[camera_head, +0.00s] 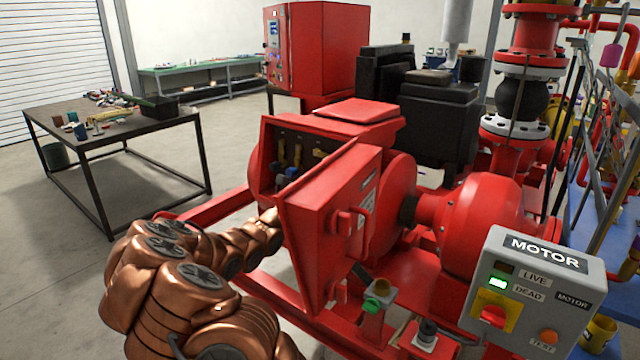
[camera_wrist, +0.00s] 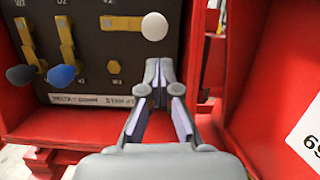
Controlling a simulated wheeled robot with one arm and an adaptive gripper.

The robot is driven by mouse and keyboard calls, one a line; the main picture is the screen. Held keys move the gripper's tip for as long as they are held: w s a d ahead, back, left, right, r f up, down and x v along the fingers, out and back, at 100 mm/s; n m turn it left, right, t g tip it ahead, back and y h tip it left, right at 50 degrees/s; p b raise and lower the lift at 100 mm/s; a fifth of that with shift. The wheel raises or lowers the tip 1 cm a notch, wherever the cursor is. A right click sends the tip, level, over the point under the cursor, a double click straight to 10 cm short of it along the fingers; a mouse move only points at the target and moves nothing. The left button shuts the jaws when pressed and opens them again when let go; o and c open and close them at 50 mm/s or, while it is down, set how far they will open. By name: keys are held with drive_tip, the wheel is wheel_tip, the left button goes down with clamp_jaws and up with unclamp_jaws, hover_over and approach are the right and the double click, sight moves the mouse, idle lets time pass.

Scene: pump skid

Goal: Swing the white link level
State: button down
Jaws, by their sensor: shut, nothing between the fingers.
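The white link (camera_wrist: 124,23) is a brass strap with a white round knob (camera_wrist: 154,26) at its right end. In the wrist view it lies about level across the upper part of a dark terminal panel (camera_wrist: 92,60). My gripper (camera_wrist: 160,78) is shut and empty, its tips just below the white knob, with a visible gap between them. Left of it, a blue-knobbed link (camera_wrist: 66,45) and a grey-knobbed link (camera_wrist: 24,40) hang down, about upright. In the head view my gripper is hidden behind the red box's open door (camera_head: 330,215).
The red terminal box (camera_wrist: 55,128) has its floor below the panel, and the open door (camera_wrist: 270,100) stands close on the right of my gripper. A MOTOR control box (camera_head: 538,290) with a lit green lamp stands at the front right. A work table (camera_head: 120,130) is at left.

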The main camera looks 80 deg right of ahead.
drive_tip(key=shift+b+v, duration=0.65)
drive_tip(key=shift+v, duration=1.95)
drive_tip(key=s+a+r+m+g+y, duration=0.1)
drive_tip(key=a+r+m+g+y, duration=0.15)
drive_tip(key=a+m+y, duration=0.85)
drive_tip(key=a+f+m+t+y, duration=0.1)
drive_tip(key=a+f+t+y, duration=0.1)
drive_tip(key=a, duration=1.4)
drive_tip(key=w+a+f+m+t+y+p, duration=0.1)
drive_tip(key=a+f+t+y, duration=0.2)
drive_tip(key=a, duration=1.3)
drive_tip(key=w+a+f+m+t+y, duration=0.1)
drive_tip(key=a+f+t+y, duration=0.2)
drive_tip(key=a, duration=1.3)
wheel_tip(320, 180, down, 2)
drive_tip(key=shift+a+f+p, duration=0.15)
drive_tip(key=shift+a+p, duration=0.2)
